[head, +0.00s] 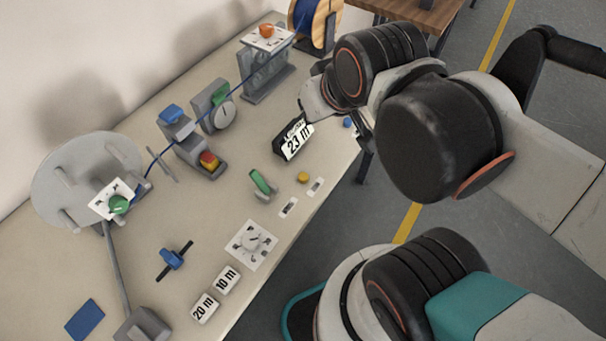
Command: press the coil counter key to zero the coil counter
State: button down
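The coil counter (295,141) is a dark box with a white display reading "23 m", standing near the right edge of the long table. A small blue round button (347,122) sits to its right, close to my arm. A yellow round button (303,177) lies in front of the counter. No label shows which of these is the counter's key. My gripper (362,130) is beside the counter on its right, near the blue button. My own arm hides most of it, so its fingers and any contact are unclear.
The table (215,265) carries a grey disc reel (85,170), a station with red and yellow buttons (208,160), a gauge (222,115), a green-handled part (261,183) and "10 m" and "20 m" tiles (215,293). A spool (315,22) stands at the far end.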

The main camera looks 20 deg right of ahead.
aim_at(303, 176)
jog(key=k+l+z, duration=0.15)
jog(key=k+l, duration=0.65)
jog(key=k, duration=0.1)
